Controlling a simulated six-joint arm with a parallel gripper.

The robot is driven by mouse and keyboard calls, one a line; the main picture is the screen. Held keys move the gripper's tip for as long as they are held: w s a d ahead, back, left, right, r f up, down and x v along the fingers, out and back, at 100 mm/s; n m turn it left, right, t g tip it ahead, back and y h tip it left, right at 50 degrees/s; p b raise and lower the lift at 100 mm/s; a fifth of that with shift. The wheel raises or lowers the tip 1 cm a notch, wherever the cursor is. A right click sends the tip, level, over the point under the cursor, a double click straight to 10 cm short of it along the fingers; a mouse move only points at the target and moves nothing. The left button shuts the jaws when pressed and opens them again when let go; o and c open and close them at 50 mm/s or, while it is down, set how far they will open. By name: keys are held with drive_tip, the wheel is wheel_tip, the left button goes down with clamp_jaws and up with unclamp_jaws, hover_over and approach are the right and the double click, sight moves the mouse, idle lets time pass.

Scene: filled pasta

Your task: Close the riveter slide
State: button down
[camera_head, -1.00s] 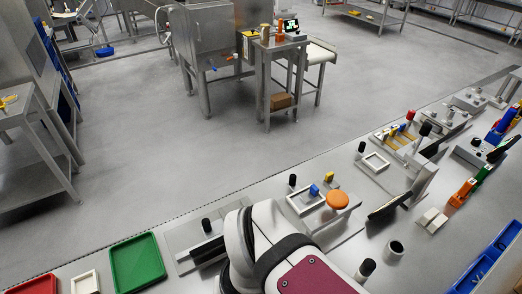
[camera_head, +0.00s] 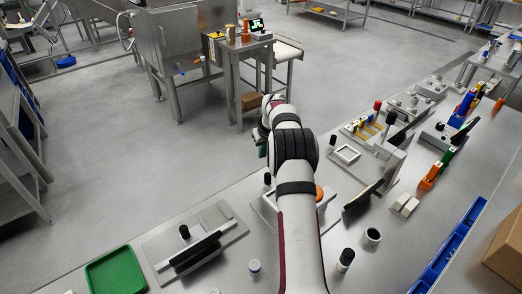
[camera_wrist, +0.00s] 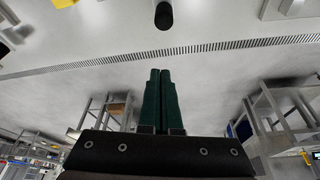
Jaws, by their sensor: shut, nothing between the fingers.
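My gripper (camera_wrist: 160,75) has two dark green fingers pressed together, empty. In the head view it is at the far end of my outstretched arm, mostly hidden, beyond the bench's far edge in the picture. A station with a pale frame (camera_head: 262,204) and an orange mushroom knob (camera_head: 319,191) is largely behind my arm. A black upright knob (camera_head: 267,178) stands at its left. In the wrist view a black knob (camera_wrist: 163,15) is ahead of the fingertips, apart from them. I cannot tell which part is the riveter slide or how far open it is.
Left of my arm is a plate with a black knob (camera_head: 184,231) and a dark bar (camera_head: 197,252). A green tray (camera_head: 117,270) lies farther left. A tilted dark panel (camera_head: 363,194) and a cup (camera_head: 372,235) stand at right.

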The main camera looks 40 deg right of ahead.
drive_tip(key=x, duration=0.6)
drive_tip(key=s, duration=0.1)
drive_tip(key=s+a, duration=0.1)
drive_tip(key=s, duration=0.1)
drive_tip(key=shift+r, duration=0.15)
drive_tip(key=shift+s+a, duration=0.1)
drive_tip(key=shift+s, duration=0.35)
drive_tip(key=shift+s, duration=1.95)
